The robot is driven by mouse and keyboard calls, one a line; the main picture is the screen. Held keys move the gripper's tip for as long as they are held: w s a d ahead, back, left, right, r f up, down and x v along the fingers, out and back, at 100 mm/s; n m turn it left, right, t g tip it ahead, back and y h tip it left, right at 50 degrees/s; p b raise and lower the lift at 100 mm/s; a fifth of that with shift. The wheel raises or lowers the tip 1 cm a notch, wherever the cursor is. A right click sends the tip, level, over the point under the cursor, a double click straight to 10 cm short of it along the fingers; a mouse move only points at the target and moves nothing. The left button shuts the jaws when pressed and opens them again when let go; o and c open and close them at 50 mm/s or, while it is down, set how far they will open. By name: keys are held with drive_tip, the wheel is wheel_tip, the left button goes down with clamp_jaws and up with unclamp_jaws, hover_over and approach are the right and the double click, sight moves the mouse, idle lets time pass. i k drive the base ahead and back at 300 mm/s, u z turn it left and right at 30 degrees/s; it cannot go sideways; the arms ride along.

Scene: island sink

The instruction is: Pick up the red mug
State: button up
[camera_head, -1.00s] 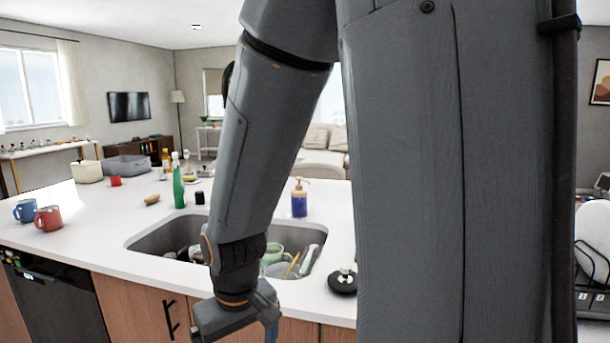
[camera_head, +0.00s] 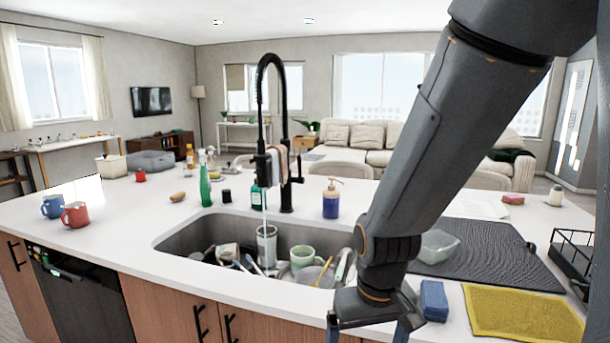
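The red mug (camera_head: 75,214) stands upright on the white island counter at the left, near the front edge. A blue mug (camera_head: 52,206) stands just behind and to its left. My gripper (camera_head: 366,331) hangs at the bottom of the view, right of the sink and far to the right of the red mug. Its two fingers are spread apart, with nothing seen between them. The fingertips are cut off by the lower picture edge.
A sink (camera_head: 190,235) full of dishes, with a tall black faucet (camera_head: 287,150), lies between my gripper and the mugs. A green bottle (camera_head: 205,186) and soap dispenser (camera_head: 331,202) stand behind it. A blue sponge (camera_head: 433,300) and yellow cloth (camera_head: 522,315) lie right.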

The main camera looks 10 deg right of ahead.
sight(76, 215)
drive_tip(key=u, duration=0.55)
drive_tip(key=k, duration=0.65)
drive_tip(key=u, duration=1.3)
drive_tip(key=i, duration=1.15)
drive_tip(key=u, duration=0.75)
drive_tip(key=i, duration=1.75)
drive_tip(key=z, duration=0.7)
drive_tip(key=i, duration=0.95)
drive_tip(key=z, duration=1.55)
drive_tip(key=i, duration=0.95)
drive_tip(key=z, duration=0.15)
